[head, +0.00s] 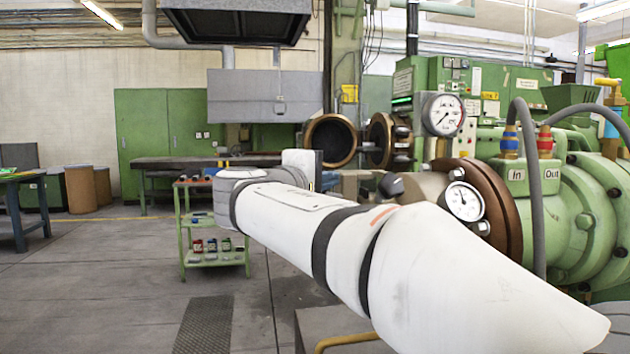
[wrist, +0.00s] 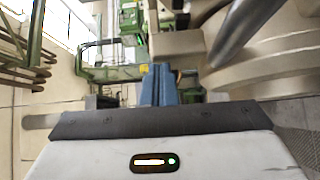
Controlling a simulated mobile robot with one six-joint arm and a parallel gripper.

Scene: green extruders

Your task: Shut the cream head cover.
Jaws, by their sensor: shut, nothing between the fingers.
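In the head view, a cream round part (head: 428,187) shows behind my forearm, beside the brown flange ring (head: 492,200) of the near green extruder. My arm hides much of it, so I cannot tell how far the cover stands open. In the wrist view, a large cream rounded body (wrist: 285,50) fills the right side, with a grey metal bar (wrist: 246,30) across it. My gripper (wrist: 160,84) shows its blue fingers closed together and empty, left of and apart from this body in the picture.
Behind, another extruder has a round opening (head: 392,140) and a round cover (head: 331,141) swung out. A green trolley (head: 215,258) with small items stands left of my arm. Dark hoses (head: 535,170) and gauges (head: 464,201) are at right. The floor at left is clear.

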